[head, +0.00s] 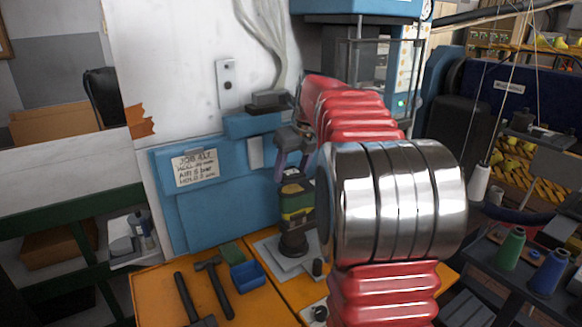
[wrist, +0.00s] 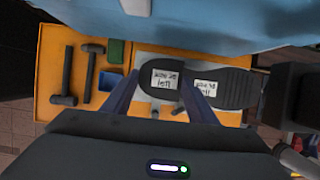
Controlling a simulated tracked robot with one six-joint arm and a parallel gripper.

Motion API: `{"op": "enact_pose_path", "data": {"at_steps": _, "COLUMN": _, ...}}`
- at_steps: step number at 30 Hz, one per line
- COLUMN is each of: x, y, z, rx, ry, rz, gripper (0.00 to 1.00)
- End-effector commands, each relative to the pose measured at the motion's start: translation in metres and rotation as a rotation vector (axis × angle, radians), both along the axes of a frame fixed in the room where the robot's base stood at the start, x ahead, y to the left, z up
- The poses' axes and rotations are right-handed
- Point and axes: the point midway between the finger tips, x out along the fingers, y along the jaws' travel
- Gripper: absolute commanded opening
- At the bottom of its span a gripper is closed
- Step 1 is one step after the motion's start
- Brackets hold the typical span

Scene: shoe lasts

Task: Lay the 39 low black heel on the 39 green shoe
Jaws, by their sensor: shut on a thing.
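My gripper (wrist: 160,82) is shut on the black heel (wrist: 160,96), which carries a white label that seems to read "size 39 left". The heel is over the heel end of an upturned shoe with a dark grey sole (wrist: 235,88); a second, blurred size label lies on that sole. In the head view the shoe (head: 296,200) shows green and yellow sides and sits on a dark post. My gripper (head: 292,150) is just above it there, partly hidden by my arm. I cannot tell whether heel and sole touch.
Two hammers (head: 215,285), a green block (head: 232,253) and a blue tray (head: 247,274) lie on the orange bench (head: 160,290), left of the shoe. A blue panel (head: 215,210) with a job card stands behind. Thread spools (head: 510,248) stand at right.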

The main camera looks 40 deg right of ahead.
Motion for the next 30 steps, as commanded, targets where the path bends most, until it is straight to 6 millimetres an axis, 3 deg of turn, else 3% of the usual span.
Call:
{"op": "enact_pose_path", "data": {"at_steps": 18, "x": 0.000, "y": -0.001, "z": -0.029, "rx": 0.000, "ry": -0.003, "rz": -0.001, "gripper": 0.30}}
{"op": "enact_pose_path", "data": {"at_steps": 30, "x": 0.000, "y": 0.000, "z": -0.034, "rx": 0.000, "ry": -0.003, "rz": -0.001, "gripper": 0.30}}
